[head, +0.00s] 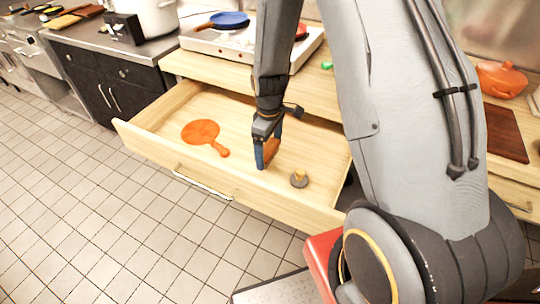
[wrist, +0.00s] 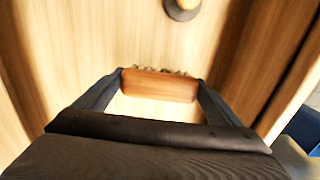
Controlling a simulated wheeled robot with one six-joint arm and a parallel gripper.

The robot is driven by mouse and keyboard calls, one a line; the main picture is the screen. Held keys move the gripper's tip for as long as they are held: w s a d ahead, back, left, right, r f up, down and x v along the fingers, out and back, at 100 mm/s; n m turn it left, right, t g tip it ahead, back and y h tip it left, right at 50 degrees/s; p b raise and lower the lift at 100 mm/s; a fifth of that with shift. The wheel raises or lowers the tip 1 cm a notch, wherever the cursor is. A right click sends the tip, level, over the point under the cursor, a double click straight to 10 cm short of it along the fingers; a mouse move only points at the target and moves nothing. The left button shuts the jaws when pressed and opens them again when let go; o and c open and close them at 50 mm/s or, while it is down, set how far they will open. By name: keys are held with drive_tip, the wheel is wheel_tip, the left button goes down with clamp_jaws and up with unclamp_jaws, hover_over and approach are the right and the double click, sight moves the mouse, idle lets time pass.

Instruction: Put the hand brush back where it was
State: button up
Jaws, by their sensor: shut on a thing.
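The hand brush (wrist: 160,85) has an orange-brown wooden body with dark bristles along one edge. My gripper (wrist: 158,88) is shut on it, one finger at each end, in the wrist view. In the head view the brush (head: 271,149) shows partly behind the fingers of my gripper (head: 266,150). They are inside the open wooden drawer (head: 150,145), over its right half. I cannot tell whether the brush touches the drawer floor.
An orange paddle-shaped thing (head: 201,132) lies in the drawer's left part. A small grey and yellow round thing (head: 299,179) stands near the front right, also in the wrist view (wrist: 183,8). The drawer floor between them is clear. A hob with a blue pan (head: 230,19) stands on the counter behind.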

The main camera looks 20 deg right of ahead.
sight(269, 147)
drive_tip(key=shift+f+p, duration=0.3)
drive_tip(key=shift+f, duration=1.4)
drive_tip(key=shift+f, duration=0.1)
drive_tip(key=o, duration=0.9)
wheel_tip(269, 147, up, 10)
drive_tip(key=shift+r+b, duration=0.2)
drive_tip(key=shift+b, duration=1)
drive_tip(key=shift+s+r, duration=0.1)
drive_tip(key=shift+r, duration=0.8)
drive_tip(key=s+r+m, duration=0.3)
drive_tip(key=s+m, duration=0.1)
drive_tip(key=s, duration=0.3)
drive_tip(key=s+r+m+t, duration=0.1)
drive_tip(key=s+r+m, duration=0.3)
drive_tip(key=s, duration=0.3)
drive_tip(key=shift+s+r+m, duration=0.3)
drive_tip(key=shift+s+m, duration=0.1)
drive_tip(key=shift+m, duration=0.1)
